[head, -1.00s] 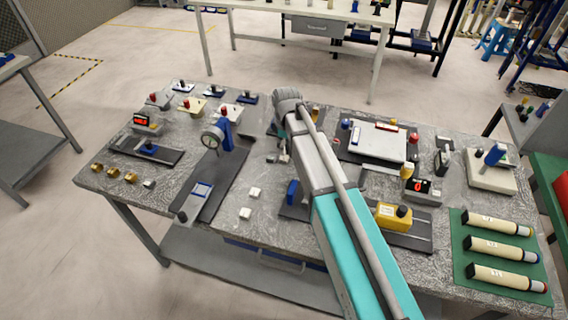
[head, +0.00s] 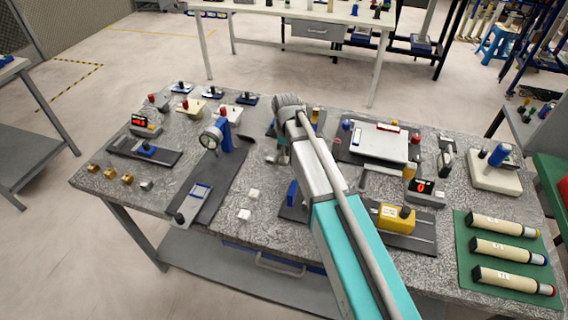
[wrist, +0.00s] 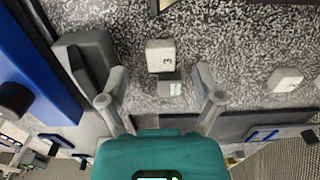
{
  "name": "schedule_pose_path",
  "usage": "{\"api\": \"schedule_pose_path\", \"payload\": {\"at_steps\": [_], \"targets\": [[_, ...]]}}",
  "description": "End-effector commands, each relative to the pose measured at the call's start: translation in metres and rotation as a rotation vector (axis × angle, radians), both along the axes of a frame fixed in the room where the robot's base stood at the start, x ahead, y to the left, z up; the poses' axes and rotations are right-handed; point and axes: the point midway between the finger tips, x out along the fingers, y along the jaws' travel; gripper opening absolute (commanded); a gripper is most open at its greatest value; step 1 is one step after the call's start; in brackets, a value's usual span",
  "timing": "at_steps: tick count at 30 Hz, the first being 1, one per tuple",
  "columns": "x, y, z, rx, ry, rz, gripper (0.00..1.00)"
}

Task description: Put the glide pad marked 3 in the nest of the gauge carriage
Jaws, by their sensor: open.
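The glide pad marked 3 (wrist: 161,56) is a small white block in the wrist view, just beyond and between my fingers, with a small grey labelled block against its lower side. My gripper (wrist: 161,75) is open and empty, and neither finger visibly touches the pad. In the head view my gripper (head: 283,155) is low over the table and partly hidden by my arm; I cannot make out this pad there.
Two other white pads (head: 253,194) (head: 244,214) lie left of my arm; one marked pad (wrist: 287,80) shows in the wrist view. A dark grey block (wrist: 85,62) stands close to my left finger. A yellow block (head: 396,216) on a rail is right of my arm.

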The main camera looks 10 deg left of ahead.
Motion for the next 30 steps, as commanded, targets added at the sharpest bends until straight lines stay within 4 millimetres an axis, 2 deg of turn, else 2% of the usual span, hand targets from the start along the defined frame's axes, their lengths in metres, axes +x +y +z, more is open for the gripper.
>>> {"api": "schedule_pose_path", "payload": {"at_steps": [3,12,30], "targets": [[-0.001,0.000,-0.014,0.000,0.000,0.000,0.83],[-0.001,0.000,-0.031,0.000,0.000,0.000,0.83],[0.000,0.000,-0.032,0.000,0.000,0.000,0.83]]}}
